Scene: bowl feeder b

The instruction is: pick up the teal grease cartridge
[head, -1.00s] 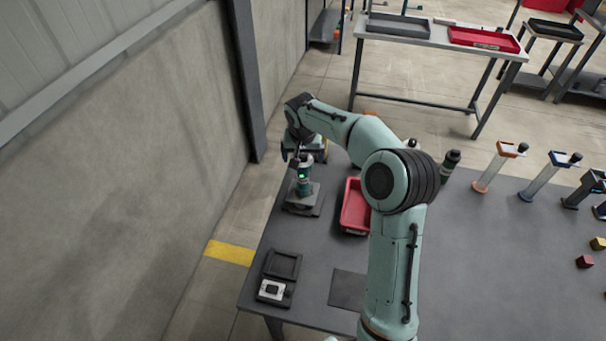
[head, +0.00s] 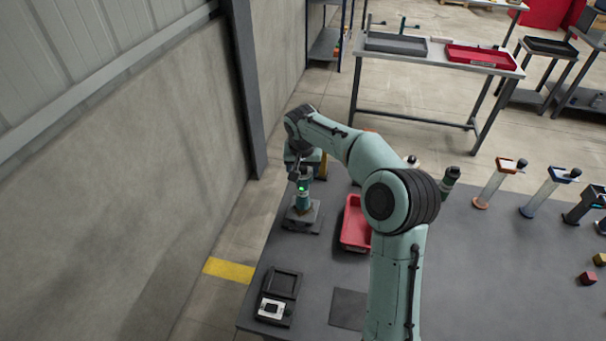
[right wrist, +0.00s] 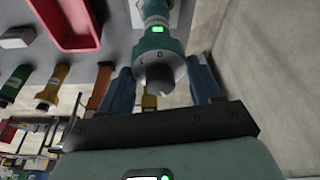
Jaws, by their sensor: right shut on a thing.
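The teal grease cartridge (head: 304,199) is a teal cylinder with a small green light. It stands upright at a dark block-shaped stand (head: 301,222) on the table's left side. In the right wrist view the teal cartridge (right wrist: 158,44) shows its ringed collar and round dark end between the two fingers. My right gripper (head: 302,178) reaches it from above and is shut on its upper part. The same right gripper (right wrist: 163,88) has one finger on each side of the cartridge. Whether its lower end touches the stand is hard to tell. My left gripper is not in view.
A red tray (head: 354,226) stands just right of the stand. A dark case with a white part (head: 272,308) lies near the front left edge. A dark green cylinder (head: 449,180) and several angled posts (head: 497,184) stand to the right. A concrete wall (head: 150,190) rises left.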

